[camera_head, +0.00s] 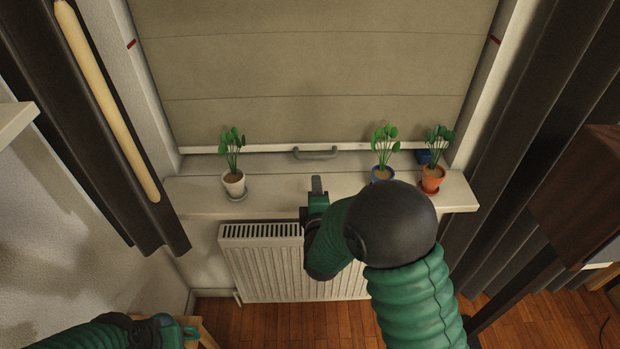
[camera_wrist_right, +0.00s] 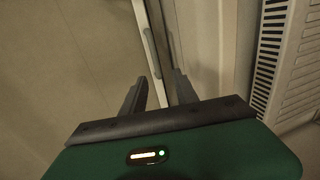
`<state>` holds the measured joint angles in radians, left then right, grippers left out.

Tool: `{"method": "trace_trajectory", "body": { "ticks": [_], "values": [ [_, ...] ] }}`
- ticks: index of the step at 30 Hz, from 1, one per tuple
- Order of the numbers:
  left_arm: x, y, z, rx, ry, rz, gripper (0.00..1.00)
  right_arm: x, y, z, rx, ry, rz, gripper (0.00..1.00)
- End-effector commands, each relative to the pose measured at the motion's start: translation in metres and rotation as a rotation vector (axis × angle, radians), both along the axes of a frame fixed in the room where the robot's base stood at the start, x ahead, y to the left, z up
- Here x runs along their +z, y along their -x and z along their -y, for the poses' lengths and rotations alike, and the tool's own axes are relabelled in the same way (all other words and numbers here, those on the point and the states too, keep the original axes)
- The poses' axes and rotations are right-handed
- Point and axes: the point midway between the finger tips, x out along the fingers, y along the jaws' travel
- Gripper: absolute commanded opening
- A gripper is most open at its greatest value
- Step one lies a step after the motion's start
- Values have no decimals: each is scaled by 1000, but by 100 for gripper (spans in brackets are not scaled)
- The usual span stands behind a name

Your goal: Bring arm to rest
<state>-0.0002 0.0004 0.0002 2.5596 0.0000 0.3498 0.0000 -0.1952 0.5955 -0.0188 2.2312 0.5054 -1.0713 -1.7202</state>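My right gripper (camera_head: 317,187) reaches over the windowsill (camera_head: 285,187), just short of the grey handle (camera_head: 316,154) on the lowered blind (camera_head: 315,75). In the right wrist view my right gripper (camera_wrist_right: 159,77) has its two dark fingers apart, with nothing held between them. The grey handle (camera_wrist_right: 152,55) lies beyond the fingertips there, apart from them. My left arm is low at the left of the head view, with the left gripper (camera_head: 188,333) by a wooden piece of furniture. Its fingers are not clear.
A white potted plant (camera_head: 234,183) stands left on the sill. A blue pot (camera_head: 382,174) and an orange pot (camera_head: 432,179) stand right, near my right arm. A radiator (camera_head: 262,262) is below. Dark curtains (camera_head: 95,130) hang at both sides.

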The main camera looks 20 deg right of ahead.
Motion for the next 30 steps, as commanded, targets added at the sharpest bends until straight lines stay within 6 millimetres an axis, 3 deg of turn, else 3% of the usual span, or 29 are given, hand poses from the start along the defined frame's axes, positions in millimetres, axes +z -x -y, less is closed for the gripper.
{"method": "trace_trajectory", "body": {
  "ticks": [5,8,10,13,15,18,21,25,30],
  "values": [
    [0,0,0,0,0,0,0,1,2,-1,2,-22,-5,36],
    [0,0,0,0,0,0,0,-6,10,-5,3,-176,-56,36],
    [0,0,0,1,0,0,0,-16,26,-11,-16,-377,-137,36],
    [0,0,0,0,0,0,0,-34,70,-20,-120,-712,-309,36],
    [0,0,0,0,0,0,0,-47,113,-23,-259,-914,-438,36],
    [0,0,0,0,0,0,0,-58,178,-20,-514,-1110,-584,36],
    [0,0,0,0,0,0,0,-64,230,-12,-751,-1205,-659,36],
    [0,0,0,0,0,0,0,-65,263,-5,-917,-1240,-687,36],
    [0,0,0,0,0,0,0,-66,267,-5,-941,-1244,-690,36]
  ]
}}
